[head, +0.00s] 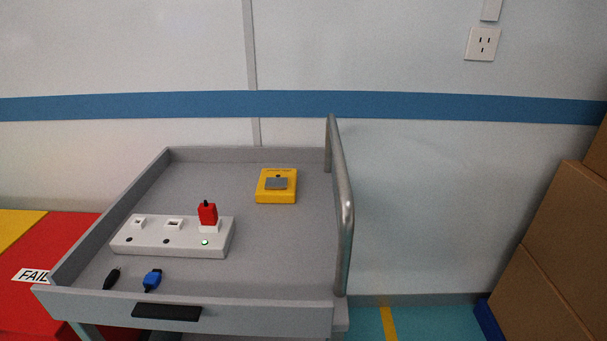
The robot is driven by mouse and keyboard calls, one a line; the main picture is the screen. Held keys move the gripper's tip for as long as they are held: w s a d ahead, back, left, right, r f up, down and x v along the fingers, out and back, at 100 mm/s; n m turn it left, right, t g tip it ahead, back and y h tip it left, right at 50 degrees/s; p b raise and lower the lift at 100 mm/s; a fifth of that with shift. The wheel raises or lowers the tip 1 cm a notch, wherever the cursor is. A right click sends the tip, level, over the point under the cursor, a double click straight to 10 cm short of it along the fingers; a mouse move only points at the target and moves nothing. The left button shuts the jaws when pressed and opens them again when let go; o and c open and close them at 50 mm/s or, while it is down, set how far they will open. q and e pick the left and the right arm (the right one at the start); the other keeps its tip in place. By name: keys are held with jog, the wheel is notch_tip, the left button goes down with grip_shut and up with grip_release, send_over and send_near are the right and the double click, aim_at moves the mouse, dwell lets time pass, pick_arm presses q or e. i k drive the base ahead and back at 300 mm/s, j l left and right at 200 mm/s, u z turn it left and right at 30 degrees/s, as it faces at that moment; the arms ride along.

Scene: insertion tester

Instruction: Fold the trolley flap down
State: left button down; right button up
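The grey trolley (205,270) stands in the middle of the head view with its tray top facing me. Its near side is a grey front panel (255,312) with a black handle (166,312). This panel looks like the flap and stands upright along the tray's near edge. Whether it is latched cannot be seen. A metal push bar (345,205) rises along the trolley's right side. Neither of my grippers is in the head view.
On the tray are a white socket block (150,243) with a red plug (207,213) and a lit green light, a yellow device (277,186), a black plug (112,278) and a blue plug (153,280).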

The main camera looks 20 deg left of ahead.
aim_at(180, 314)
jog(key=j+u, duration=0.25)
jog(key=u, duration=0.25)
jog(key=j+u, duration=0.2)
jog(key=u, duration=0.3)
